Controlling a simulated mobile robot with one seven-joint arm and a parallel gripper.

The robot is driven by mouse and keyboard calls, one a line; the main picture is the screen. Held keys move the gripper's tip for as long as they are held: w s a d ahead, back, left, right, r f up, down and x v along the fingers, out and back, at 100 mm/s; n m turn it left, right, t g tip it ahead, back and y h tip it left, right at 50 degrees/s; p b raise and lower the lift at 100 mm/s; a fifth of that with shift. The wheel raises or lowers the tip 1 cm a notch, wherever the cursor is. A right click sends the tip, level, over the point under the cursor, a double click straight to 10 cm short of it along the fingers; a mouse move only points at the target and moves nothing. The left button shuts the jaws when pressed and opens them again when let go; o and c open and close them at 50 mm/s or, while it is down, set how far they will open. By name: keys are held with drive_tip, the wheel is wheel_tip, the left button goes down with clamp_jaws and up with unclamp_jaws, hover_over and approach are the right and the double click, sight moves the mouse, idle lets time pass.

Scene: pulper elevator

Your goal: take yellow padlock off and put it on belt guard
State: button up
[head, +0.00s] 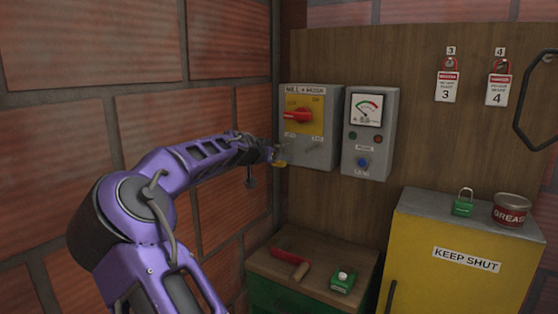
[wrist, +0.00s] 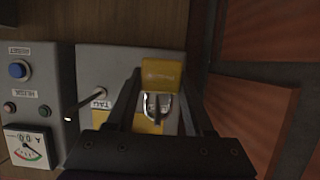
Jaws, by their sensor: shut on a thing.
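The yellow padlock (wrist: 163,73) is between my gripper's fingers in the wrist view, its metal shackle (wrist: 158,104) showing below the body. In the head view, my gripper (head: 276,154) is at the lower left edge of the grey switch box (head: 318,155), with a bit of the yellow padlock (head: 281,163) below it. The box has a red handle (head: 297,116) on a yellow plate. I cannot tell whether the shackle is still through anything on the box. No part is labelled as a belt guard in either view.
A grey meter box (head: 367,150) is right of the switch box. A yellow cabinet (head: 425,270) marked KEEP SHUT bears a green padlock (head: 463,207) and a grease tin (head: 511,210). A brick wall (head: 150,150) is close on the left.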

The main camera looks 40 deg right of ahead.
clamp_jaws()
drive_tip(key=shift+r, duration=0.15)
drive_tip(key=shift+r, duration=0.6)
drive_tip(key=s+a+b, duration=0.1)
drive_tip(key=s+a, duration=0.2)
drive_tip(key=a, duration=0.5)
drive_tip(key=s+a+b, duration=0.1)
drive_tip(key=s+a, duration=0.3)
drive_tip(key=a, duration=0.4)
drive_tip(key=shift+a, duration=0.35)
